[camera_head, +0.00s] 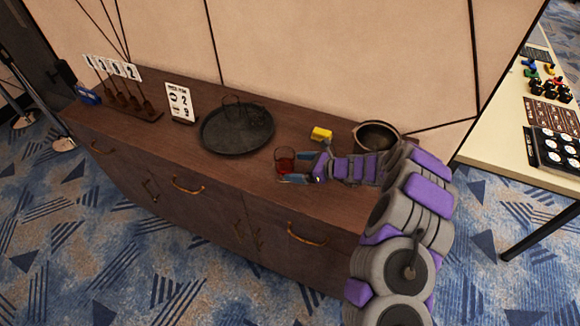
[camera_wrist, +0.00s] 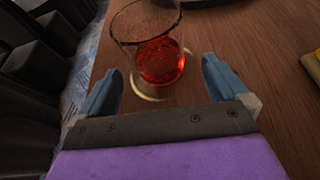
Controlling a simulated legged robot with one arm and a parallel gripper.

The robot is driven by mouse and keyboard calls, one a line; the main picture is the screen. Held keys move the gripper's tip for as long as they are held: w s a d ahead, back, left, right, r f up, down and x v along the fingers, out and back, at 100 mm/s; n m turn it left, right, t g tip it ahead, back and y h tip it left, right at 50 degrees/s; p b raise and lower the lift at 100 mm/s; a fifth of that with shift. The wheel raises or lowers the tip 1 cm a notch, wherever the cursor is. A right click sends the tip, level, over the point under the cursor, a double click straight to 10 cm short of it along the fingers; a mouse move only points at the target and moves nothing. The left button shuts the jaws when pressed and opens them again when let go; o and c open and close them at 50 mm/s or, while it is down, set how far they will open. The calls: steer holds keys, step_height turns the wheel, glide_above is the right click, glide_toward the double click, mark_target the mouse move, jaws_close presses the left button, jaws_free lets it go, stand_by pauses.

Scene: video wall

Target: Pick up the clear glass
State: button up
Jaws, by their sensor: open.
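A clear glass (camera_wrist: 158,62) with red liquid or a red bottom stands upright on the brown wooden sideboard. In the wrist view it is just beyond my open gripper (camera_wrist: 162,82), roughly centred between the two blue fingertips, and I cannot tell if they touch it. In the head view the glass (camera_head: 284,160) is at the tip of my gripper (camera_head: 288,168), which reaches in from the right, low over the sideboard.
On the sideboard (camera_head: 235,175) are the round black tray (camera_head: 236,138), a yellow block (camera_head: 321,133), a dark bowl (camera_head: 377,136), a small sign (camera_head: 180,102) and a rack with number cards (camera_head: 130,100). A table (camera_head: 510,148) with game pieces stands at the right.

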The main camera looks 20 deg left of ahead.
mark_target(284, 166)
steer(key=x, duration=0.3)
steer(key=b+x, duration=0.1)
steer(key=x, duration=0.2)
steer(key=shift+s+a+r, duration=0.1)
steer(key=shift+a, duration=0.25)
steer(key=shift+d+r, duration=0.1)
steer(key=shift+d, duration=0.65)
steer(key=shift+c, duration=0.3)
steer(key=shift+d+r, duration=0.1)
steer(key=shift+d, duration=0.15)
steer(key=shift+c, duration=0.7)
steer(key=c, duration=0.3)
steer(key=shift+a, duration=0.65)
steer(key=c, duration=0.5)
steer(key=shift+d, duration=0.1)
steer(key=shift+c, duration=1.2)
steer(key=shift+d, duration=0.3)
steer(key=shift+c, duration=0.8)
